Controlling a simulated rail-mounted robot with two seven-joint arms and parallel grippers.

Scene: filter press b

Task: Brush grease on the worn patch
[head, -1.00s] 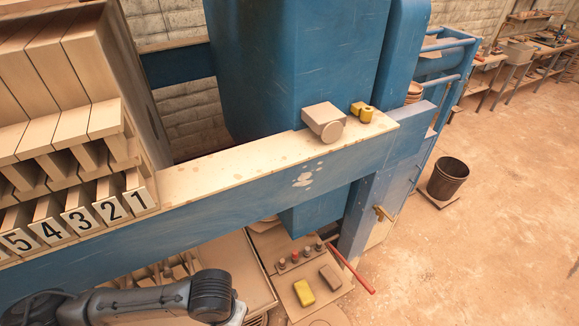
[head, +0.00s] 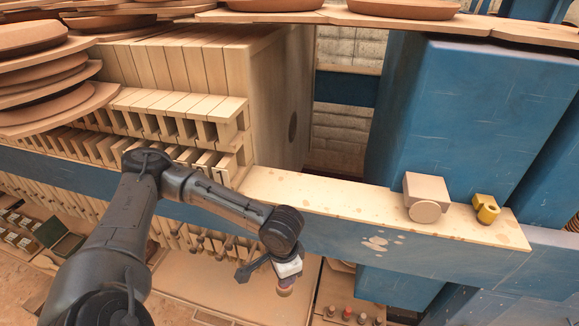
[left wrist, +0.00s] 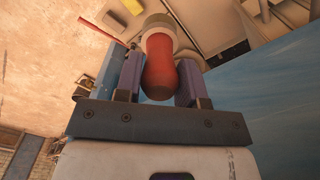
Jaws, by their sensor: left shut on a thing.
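My left gripper (head: 283,268) hangs in front of the blue side beam, below its top edge. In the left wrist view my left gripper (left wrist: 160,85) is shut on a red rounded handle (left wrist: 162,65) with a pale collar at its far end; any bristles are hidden. In the head view only a small reddish-brown part of the held tool (head: 286,286) shows. A cluster of pale worn flecks (head: 380,242) marks the blue face of the beam, right of the gripper and apart from it. My right gripper is out of view.
The pale beam top (head: 330,198) carries a beige block with a round front (head: 425,200) and a yellow fitting (head: 486,208). Filter plates (head: 185,70) stand at the left. Small knobs (head: 347,313) stand below the beam. The beam face between gripper and flecks is clear.

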